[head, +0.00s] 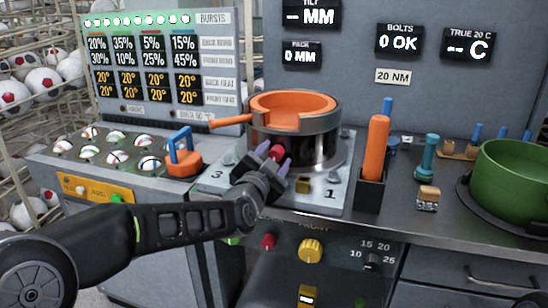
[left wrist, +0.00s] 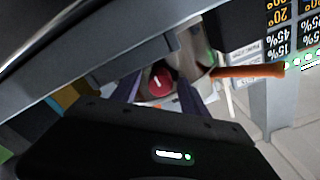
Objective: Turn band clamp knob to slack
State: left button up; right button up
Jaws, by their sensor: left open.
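The red band clamp knob (head: 277,152) is on the front of the dark metal band around the round press mould (head: 322,150). An orange ring (head: 268,103) with a handle sits in the top of the mould. My left gripper (head: 274,160) is open in front of the knob, with its two purple fingers on either side of it. In the left wrist view the red knob (left wrist: 161,82) with a pale mark shows between the fingers. I cannot tell whether the fingers touch it. My right gripper is not in view.
An orange-handled tool (head: 378,135) stands in a dark holder right of the press. A green pot (head: 515,175) is at far right. A blue-handled orange piece (head: 184,155) and a tray of balls (head: 115,150) are at left. A panel with a yellow knob (head: 312,250) is below.

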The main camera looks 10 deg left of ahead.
pick_arm(q)
jog(key=shift+c, duration=0.2)
grip_shut()
dwell(0.3)
